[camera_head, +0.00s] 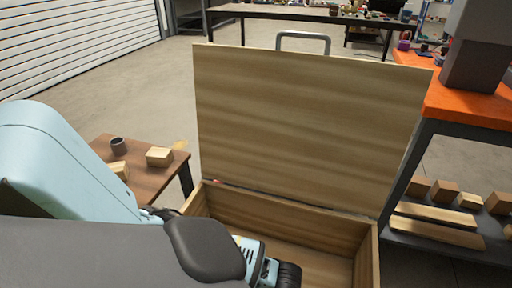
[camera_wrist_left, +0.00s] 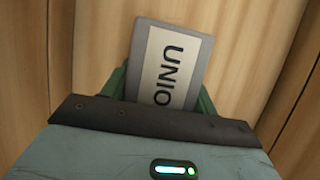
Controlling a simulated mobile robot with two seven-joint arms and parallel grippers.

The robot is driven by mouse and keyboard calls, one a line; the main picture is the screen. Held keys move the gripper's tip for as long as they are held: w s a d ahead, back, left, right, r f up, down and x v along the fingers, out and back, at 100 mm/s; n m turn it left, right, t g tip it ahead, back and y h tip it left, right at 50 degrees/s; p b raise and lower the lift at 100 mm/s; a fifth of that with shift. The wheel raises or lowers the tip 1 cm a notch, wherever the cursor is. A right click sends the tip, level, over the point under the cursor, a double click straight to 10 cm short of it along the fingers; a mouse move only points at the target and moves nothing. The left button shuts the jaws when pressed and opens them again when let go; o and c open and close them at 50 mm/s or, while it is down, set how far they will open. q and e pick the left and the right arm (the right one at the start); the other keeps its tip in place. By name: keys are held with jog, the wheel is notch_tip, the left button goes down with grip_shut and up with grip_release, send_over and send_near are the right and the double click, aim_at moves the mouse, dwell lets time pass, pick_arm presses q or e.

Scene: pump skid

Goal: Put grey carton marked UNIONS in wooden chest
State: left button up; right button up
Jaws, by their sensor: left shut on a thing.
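The wooden chest (camera_head: 368,262) stands in front of me with its lid (camera_head: 305,125) raised upright at the back. My left arm reaches in from the left and down to the chest's inside. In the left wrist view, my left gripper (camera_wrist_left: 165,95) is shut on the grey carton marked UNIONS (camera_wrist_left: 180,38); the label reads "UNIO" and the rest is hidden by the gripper. Wooden walls surround the carton there. In the head view my arm hides the carton and the gripper's fingertips. I cannot tell whether the carton touches the chest floor. My right gripper is not in view.
The raised lid blocks the space behind the chest.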

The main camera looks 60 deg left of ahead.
pick_arm(q)
jog(key=o, duration=0.9)
jog(key=shift+f, duration=0.15)
jog(key=o, duration=0.4)
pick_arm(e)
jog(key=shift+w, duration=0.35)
pick_arm(q)
jog(key=p+v, duration=0.4)
jog(key=v, duration=0.6)
jog(key=shift+r, duration=0.35)
jog(key=shift+v, duration=0.85)
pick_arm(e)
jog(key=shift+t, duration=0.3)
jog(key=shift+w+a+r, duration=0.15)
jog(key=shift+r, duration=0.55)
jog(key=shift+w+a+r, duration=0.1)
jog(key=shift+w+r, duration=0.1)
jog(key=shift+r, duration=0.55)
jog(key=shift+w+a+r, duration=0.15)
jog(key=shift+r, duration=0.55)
